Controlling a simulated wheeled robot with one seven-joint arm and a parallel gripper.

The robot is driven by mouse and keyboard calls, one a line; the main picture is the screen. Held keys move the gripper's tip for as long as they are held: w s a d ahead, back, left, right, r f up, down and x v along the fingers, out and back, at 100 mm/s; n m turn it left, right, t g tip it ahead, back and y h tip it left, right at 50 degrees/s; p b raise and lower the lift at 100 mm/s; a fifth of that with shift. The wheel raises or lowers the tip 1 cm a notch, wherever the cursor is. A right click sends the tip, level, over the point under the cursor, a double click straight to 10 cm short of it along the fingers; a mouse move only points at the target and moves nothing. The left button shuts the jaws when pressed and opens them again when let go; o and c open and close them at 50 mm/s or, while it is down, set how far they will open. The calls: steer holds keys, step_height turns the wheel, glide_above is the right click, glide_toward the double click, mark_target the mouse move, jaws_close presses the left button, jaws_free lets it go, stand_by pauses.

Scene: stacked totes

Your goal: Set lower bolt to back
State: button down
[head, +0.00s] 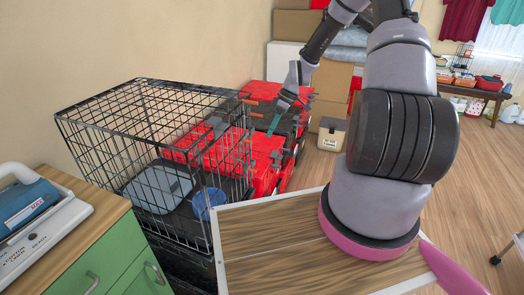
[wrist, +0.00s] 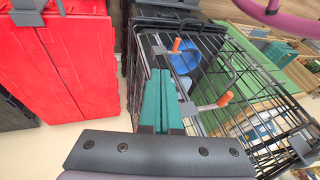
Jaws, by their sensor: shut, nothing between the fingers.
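A black wire cage (head: 150,150) stands by the wall in the head view. Its bars also show in the wrist view (wrist: 215,120). Two orange-tipped bolts sit on its front in the wrist view. The one nearer the blue bowl, which appears to be the lower bolt (wrist: 176,45), is just beyond and right of my fingertips. The other bolt (wrist: 226,98) is farther right. My gripper (wrist: 160,75) is shut and empty, its teal fingers together, apart from the lower bolt as far as I can tell. It also shows in the head view (head: 273,125), right of the cage.
Red totes (head: 262,160) stand close behind and right of the cage, and fill the left of the wrist view (wrist: 60,60). A blue bowl (head: 208,202) lies inside the cage. A green cabinet (head: 125,262) stands at front left. Open wooden floor lies to the right.

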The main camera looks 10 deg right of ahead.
steer(key=s+x, duration=0.2)
steer(key=x, duration=1)
steer(key=shift+s+a, duration=0.25)
steer(key=shift+a, duration=0.15)
steer(key=s+a, duration=0.2)
steer(key=s, duration=0.1)
steer(key=shift+s+a, duration=0.1)
steer(key=shift+a, duration=0.05)
steer(key=v, duration=1.1)
